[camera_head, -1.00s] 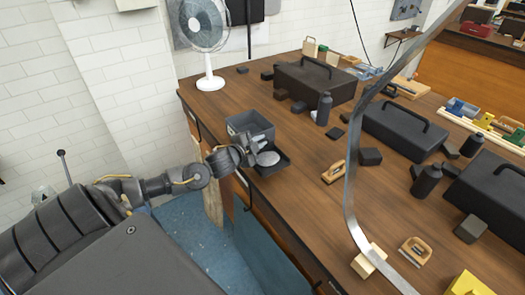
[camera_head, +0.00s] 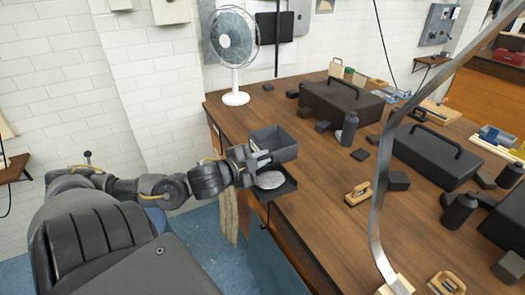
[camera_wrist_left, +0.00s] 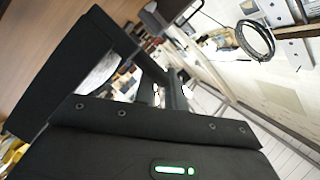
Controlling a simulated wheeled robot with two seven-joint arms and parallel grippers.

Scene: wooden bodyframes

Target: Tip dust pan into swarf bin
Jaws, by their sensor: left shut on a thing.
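The swarf bin (camera_head: 282,150) is a dark grey open box near the left edge of the workbench. The dust pan (camera_head: 286,186) is a shallow dark tray with a round grey heap (camera_head: 269,180) in it. It is in front of the bin and appears to stick out past the bench edge. My left gripper (camera_head: 259,161) is shut on the dust pan; the grasp itself is partly hidden beside the bin. In the left wrist view dark shapes fill the left and middle, and I cannot tell pan from finger there. My right gripper is not in view.
A white fan (camera_head: 236,98) stands behind the bin. Black toolboxes (camera_head: 340,102), dark bottles (camera_head: 349,128), small dark blocks and a wooden-handled tool (camera_head: 358,194) are on the bench (camera_head: 320,215). A bent grey strip (camera_head: 378,190) crosses the right. Bench just right of the pan is clear.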

